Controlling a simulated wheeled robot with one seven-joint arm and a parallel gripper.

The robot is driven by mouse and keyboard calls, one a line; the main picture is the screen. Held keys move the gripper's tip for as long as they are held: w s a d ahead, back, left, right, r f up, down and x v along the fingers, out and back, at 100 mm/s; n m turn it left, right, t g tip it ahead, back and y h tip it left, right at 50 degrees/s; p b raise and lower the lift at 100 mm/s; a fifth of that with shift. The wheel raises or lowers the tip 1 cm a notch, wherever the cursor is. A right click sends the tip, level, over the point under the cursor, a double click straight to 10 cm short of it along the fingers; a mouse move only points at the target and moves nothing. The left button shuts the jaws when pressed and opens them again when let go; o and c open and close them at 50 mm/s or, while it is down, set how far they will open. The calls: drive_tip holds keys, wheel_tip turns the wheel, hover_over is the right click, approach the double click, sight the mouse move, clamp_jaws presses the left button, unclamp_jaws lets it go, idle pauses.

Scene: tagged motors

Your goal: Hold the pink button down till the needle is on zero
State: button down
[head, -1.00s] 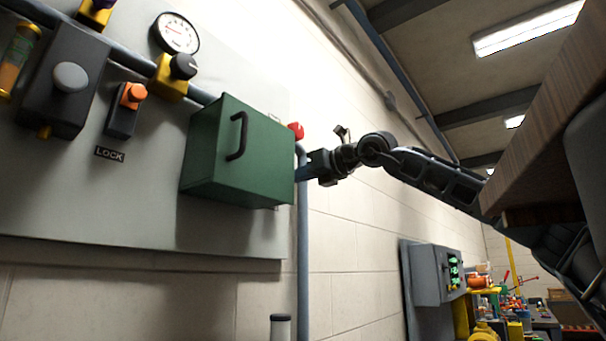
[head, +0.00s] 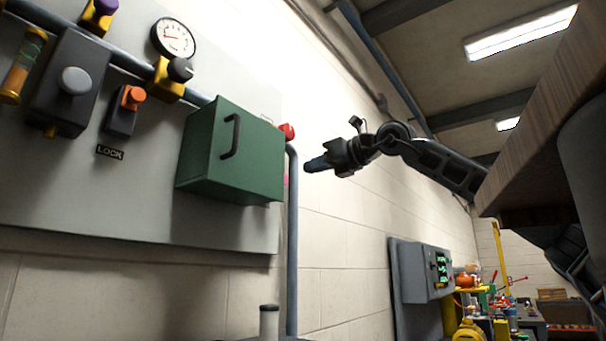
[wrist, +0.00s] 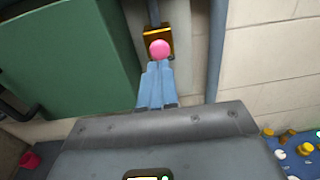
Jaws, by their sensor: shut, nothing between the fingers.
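The pink button (wrist: 159,49) sits on a yellow box in the wrist view, just past my fingertips; a pink sliver (head: 286,180) also shows beside the green box in the head view. My gripper (wrist: 158,64) has its blue fingers shut and empty. In the head view my gripper (head: 306,165) is right of the pipe, with a gap to the button. The white round gauge (head: 173,37) is at the upper left; its needle appears to point left, but the scale is too small to read.
The green box (head: 230,155) with a black handle stands out from the panel, left of the button. A red knob (head: 288,131) and a vertical pipe (head: 292,240) are close by. An orange button (head: 133,97) above a LOCK label is farther left.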

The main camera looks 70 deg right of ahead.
drive_tip(key=b+v, duration=0.1)
drive_tip(key=v, duration=0.5)
drive_tip(key=shift+s, duration=0.15)
idle(0.4)
